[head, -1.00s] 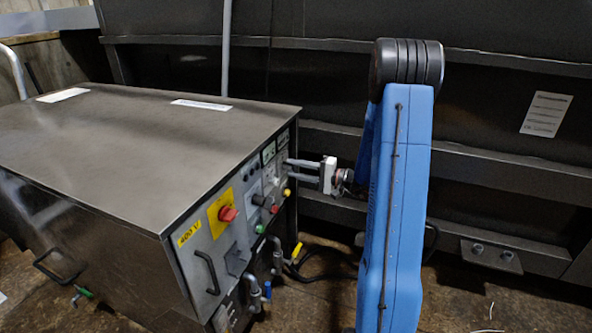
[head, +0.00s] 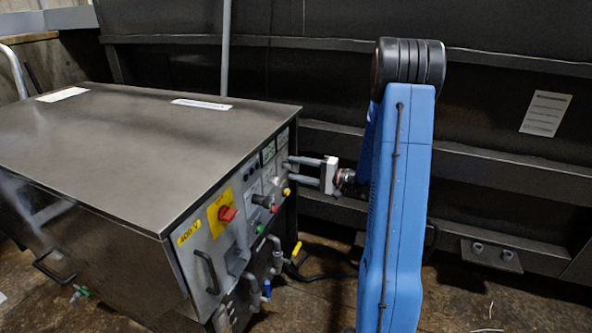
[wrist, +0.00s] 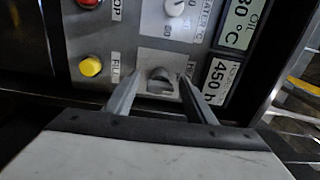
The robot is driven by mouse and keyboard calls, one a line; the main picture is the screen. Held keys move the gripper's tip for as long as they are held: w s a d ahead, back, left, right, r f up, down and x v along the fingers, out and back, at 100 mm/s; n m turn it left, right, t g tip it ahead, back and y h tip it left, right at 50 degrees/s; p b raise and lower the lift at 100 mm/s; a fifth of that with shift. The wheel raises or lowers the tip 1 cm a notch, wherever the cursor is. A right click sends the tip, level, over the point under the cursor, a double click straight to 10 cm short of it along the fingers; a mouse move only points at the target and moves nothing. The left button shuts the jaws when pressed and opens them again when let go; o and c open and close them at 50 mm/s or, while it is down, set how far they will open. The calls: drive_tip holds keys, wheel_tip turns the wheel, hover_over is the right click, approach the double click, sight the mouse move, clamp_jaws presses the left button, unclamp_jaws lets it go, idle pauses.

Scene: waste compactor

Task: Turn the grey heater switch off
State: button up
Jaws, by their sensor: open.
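My gripper (wrist: 160,75) is open, with one finger on each side of the switch and gaps showing between. Whether the fingertips touch the panel I cannot tell. In the head view my gripper (head: 291,170) reaches the panel's far right end from the right, and the switch is too small to make out there.
A yellow FILL button (wrist: 90,66), a red STOP button (wrist: 88,3) and a white dial (wrist: 174,7) are close by. Two displays (wrist: 221,82) are right of the switch. The metal cabinet (head: 140,130) carries a red rotary switch (head: 228,213). Pipes and valves (head: 276,262) stick out below.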

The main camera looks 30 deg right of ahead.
drive_tip(key=v, duration=1.7)
drive_tip(key=s+a+r+n+g, duration=0.2)
drive_tip(key=s+a+g, duration=0.15)
drive_tip(key=a, duration=0.55)
drive_tip(key=s+a+r+n+g, duration=0.1)
drive_tip(key=s+a+n+g, duration=0.2)
drive_tip(key=a, duration=0.5)
drive_tip(key=s+a+r+n+g, duration=0.1)
drive_tip(key=s+a+r+g, duration=0.15)
drive_tip(key=a+g, duration=0.45)
drive_tip(key=s+a+r+n+t+h, duration=0.1)
drive_tip(key=s+a+n+t+h, duration=0.1)
drive_tip(key=s+h, duration=0.3)
drive_tip(key=s+a+r+n+t+h, duration=0.2)
drive_tip(key=s+h, duration=0.4)
drive_tip(key=s, duration=0.6)
drive_tip(key=shift+a, duration=0.15)
drive_tip(key=shift+s+r, duration=0.1)
drive_tip(key=shift+s, duration=0.05)
